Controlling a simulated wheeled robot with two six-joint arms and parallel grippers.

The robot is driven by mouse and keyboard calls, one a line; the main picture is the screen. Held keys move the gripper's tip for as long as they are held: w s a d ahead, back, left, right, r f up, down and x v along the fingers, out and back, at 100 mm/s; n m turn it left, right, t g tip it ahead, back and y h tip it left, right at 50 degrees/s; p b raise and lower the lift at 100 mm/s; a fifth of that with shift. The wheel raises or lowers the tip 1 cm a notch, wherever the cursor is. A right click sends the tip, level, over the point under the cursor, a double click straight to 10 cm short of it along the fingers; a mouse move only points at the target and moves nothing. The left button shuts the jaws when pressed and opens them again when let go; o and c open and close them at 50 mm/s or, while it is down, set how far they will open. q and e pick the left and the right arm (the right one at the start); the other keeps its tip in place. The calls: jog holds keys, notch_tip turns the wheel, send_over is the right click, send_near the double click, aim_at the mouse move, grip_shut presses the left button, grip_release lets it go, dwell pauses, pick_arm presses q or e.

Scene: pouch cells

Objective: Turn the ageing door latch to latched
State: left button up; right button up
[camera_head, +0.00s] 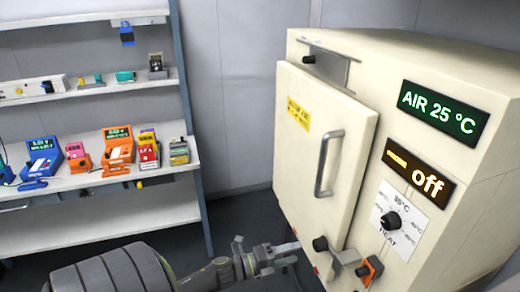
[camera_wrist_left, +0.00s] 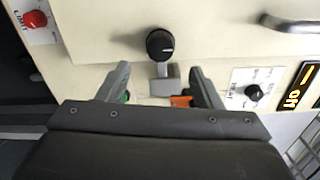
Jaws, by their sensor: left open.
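The cream ageing cabinet door (camera_head: 322,160) has a metal pull handle (camera_head: 328,163). The latch's black knob (camera_head: 320,244) is low on the door, with a grey block (camera_head: 345,258) beside it and an orange piece (camera_head: 372,268) further right. In the left wrist view, the black knob (camera_wrist_left: 160,44) has a grey bar (camera_wrist_left: 165,80) running down from it. An orange piece (camera_wrist_left: 181,101) is partly hidden by the right finger. My left gripper (camera_head: 288,253) is open, left of the knob. Its fingers (camera_wrist_left: 159,72) appear on either side of the grey bar; contact is unclear. My right gripper is not in view.
The cabinet has a heat dial (camera_head: 391,221), an "off" display (camera_head: 418,174) and an air display reading 25 °C (camera_head: 443,114). A red light knob (camera_wrist_left: 35,19) shows in the wrist view. Shelves (camera_head: 95,212) with colourful devices stand at left.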

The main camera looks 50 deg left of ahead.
pick_arm(q)
jog(key=b+v, duration=0.1)
jog(key=v, duration=0.8)
jog(key=shift+b, duration=0.35)
jog(key=s+a+f+n+g+y, duration=0.25)
jog(key=f+n, duration=0.25)
jog(key=f, duration=0.4)
jog(key=s+a+f+n+g+y, duration=0.1)
jog(key=s+a+f+n+y, duration=0.15)
jog(key=f+n, duration=0.45)
jog(key=s+a+f+n+g+y, duration=0.1)
jog(key=s+f+n+g+y, duration=0.2)
jog(key=f, duration=0.7)
jog(key=s+d+f+n+g, duration=0.4)
jog(key=s+d+f, duration=0.3)
jog(key=s+f, duration=0.2)
jog(key=s+d+f+n+g, duration=0.5)
jog(key=s+d+f, duration=0.2)
jog(key=s, duration=0.5)
notch_tip(320, 180, down, 2)
jog(key=shift+d+n, duration=0.35)
jog(key=shift+n, duration=0.05)
jog(key=shift+s, duration=0.1)
